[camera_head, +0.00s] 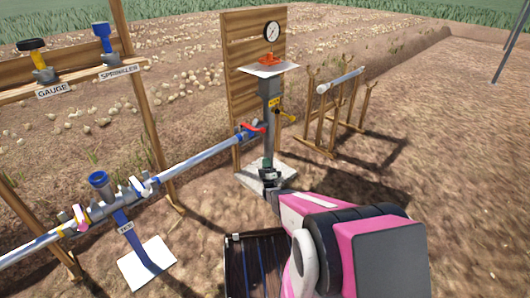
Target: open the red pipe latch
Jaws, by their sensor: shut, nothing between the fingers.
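The red pipe latch (253,127) is a small red lever at the joint between the blue-ended pipe (205,152) and the grey upright post (270,100). It lies roughly level across the pipe end; whether it is fastened is too small to tell. My gripper (267,173) is shut and empty, low in front of the post, below and slightly right of the latch and apart from it in the picture. Its dark fingers overlap the foot of the post in view, so contact there cannot be told.
An orange valve wheel (270,60) and a gauge (272,31) sit above. A spare pipe (341,80) rests on wooden stands at right. A shelf (70,80) stands at left. Open soil lies at right.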

